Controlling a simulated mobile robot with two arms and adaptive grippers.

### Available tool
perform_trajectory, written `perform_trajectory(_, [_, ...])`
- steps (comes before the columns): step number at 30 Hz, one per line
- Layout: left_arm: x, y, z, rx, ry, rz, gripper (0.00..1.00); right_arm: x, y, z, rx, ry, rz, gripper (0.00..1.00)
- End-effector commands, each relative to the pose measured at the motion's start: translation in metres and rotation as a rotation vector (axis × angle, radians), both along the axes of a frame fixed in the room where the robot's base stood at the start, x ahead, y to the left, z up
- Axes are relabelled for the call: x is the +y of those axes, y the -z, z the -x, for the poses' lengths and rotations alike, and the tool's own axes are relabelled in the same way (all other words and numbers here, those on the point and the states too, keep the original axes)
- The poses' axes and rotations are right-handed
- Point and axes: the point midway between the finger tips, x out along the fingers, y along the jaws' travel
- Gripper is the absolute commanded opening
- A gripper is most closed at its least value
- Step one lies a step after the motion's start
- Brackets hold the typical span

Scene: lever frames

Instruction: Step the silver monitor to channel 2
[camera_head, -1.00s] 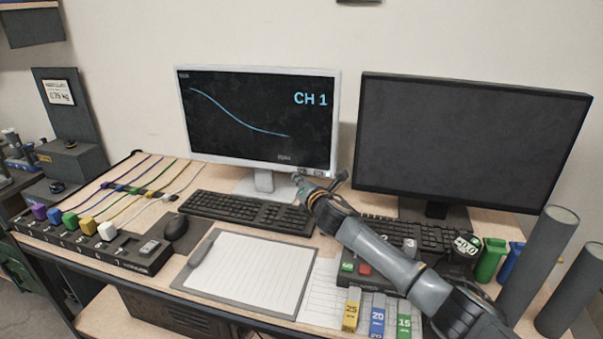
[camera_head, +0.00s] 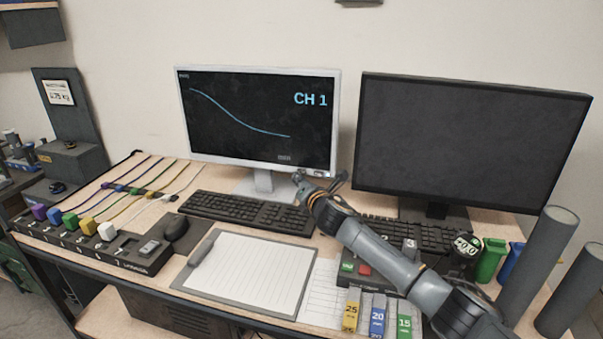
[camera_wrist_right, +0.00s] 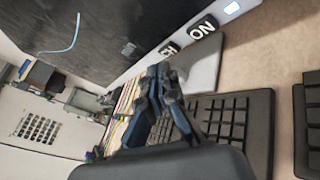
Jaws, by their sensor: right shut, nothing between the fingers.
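The silver monitor (camera_head: 336,120) stands at the back of the desk, its dark screen showing "CH 1" and a falling blue curve. Its lower right bezel carries small buttons, partly behind my gripper in the head view. In the right wrist view, a dark CH button (camera_wrist_right: 169,51) and an ON button (camera_wrist_right: 203,28) sit on the pale bezel. My right gripper (camera_head: 316,182) is shut and empty, just below and in front of that bezel corner. Its fingertips (camera_wrist_right: 163,78) show just below the CH button and appear apart from it. My left gripper is out of view.
A black monitor (camera_head: 465,140) stands to the right. A keyboard (camera_head: 245,212) lies in front of the silver monitor, with a mouse (camera_head: 175,227) and clipboard (camera_head: 255,275) nearby. A box with green and red buttons (camera_head: 365,269) lies under my right arm. Grey cylinders (camera_head: 540,262) stand far right.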

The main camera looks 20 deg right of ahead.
Motion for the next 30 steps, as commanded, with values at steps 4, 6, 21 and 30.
perform_trajectory(4, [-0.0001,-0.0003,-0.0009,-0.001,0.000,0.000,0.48,-0.0004,-0.0002,-0.0003,0.000,0.000,0.000,0.00])
perform_trajectory(6, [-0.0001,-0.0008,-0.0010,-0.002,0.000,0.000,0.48,-0.0011,-0.0004,-0.0015,0.000,0.000,0.000,0.00])
perform_trajectory(21, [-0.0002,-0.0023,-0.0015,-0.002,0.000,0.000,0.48,-0.0046,-0.0006,-0.0070,0.000,0.000,0.000,0.00])
perform_trajectory(30, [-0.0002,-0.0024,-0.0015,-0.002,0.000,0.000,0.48,-0.0061,-0.0003,-0.0091,0.000,0.000,0.000,0.00])
